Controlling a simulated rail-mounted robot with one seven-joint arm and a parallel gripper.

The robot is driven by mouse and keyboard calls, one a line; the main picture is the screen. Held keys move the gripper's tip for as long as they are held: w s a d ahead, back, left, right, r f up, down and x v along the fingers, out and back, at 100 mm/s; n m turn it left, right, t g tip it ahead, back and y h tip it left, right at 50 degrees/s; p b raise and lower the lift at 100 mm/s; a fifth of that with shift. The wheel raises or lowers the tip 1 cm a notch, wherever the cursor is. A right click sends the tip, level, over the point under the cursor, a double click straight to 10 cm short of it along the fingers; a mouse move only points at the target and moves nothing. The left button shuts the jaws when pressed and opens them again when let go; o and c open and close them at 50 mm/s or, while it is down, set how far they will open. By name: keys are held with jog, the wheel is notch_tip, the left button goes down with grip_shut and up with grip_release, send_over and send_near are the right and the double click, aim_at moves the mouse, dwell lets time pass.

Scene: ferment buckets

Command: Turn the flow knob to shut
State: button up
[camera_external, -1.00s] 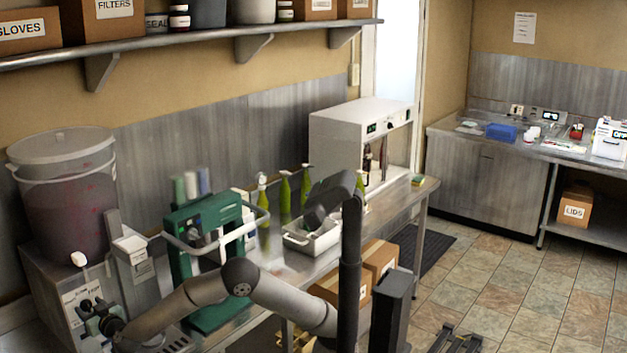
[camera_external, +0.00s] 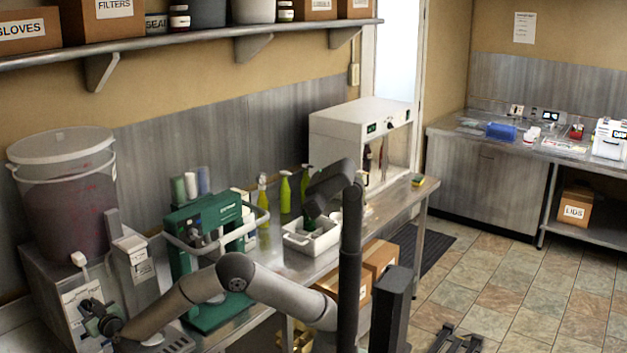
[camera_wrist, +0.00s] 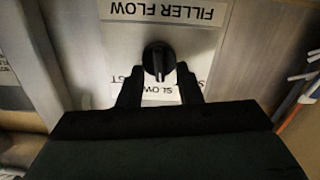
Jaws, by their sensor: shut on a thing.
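The black flow knob (camera_wrist: 158,60) sits on a white label plate (camera_wrist: 165,12) reading "FILLER FLOW", upside down in the wrist view. "SLOW" and part of another word show below it. The knob's ridge runs roughly up and down in that view. My gripper (camera_wrist: 158,70) has one finger on each side of the knob and is shut on it. In the external view my gripper (camera_external: 101,319) is at the front panel of the steel filler base (camera_external: 78,295), lower left. It hides the knob there.
A lidded bucket of dark red liquid (camera_external: 62,210) stands on the base, with a white tap (camera_external: 78,258) above the panel. A grey upright box (camera_external: 134,263) and a green bench device (camera_external: 180,245) stand to the right. Loose thin sticks (camera_wrist: 303,80) show at the wrist view's right.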

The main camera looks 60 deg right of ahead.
jog(key=n+p, duration=0.1)
jog(key=p, duration=0.1)
jog(key=n+p, duration=0.2)
jog(key=shift+a+r, duration=0.15)
jog(key=shift+r, duration=0.1)
jog(key=shift+a+f+n+p, duration=0.1)
jog(key=shift+f+n+p, duration=0.05)
jog(key=shift+n+p, duration=0.85)
jog(key=shift+a+f+n+p, duration=0.1)
jog(key=shift+f+n+p, duration=0.05)
jog(key=shift+n+p, duration=0.8)
jog(key=shift+n, duration=0.35)
jog(key=o, duration=1)
jog(key=shift+c, duration=0.2)
jog(key=s+a+b, duration=0.2)
jog(key=s+b, duration=0.2)
jog(key=s, duration=1.3)
jog(key=shift+s+a, duration=0.1)
jog(key=shift+a, duration=0.05)
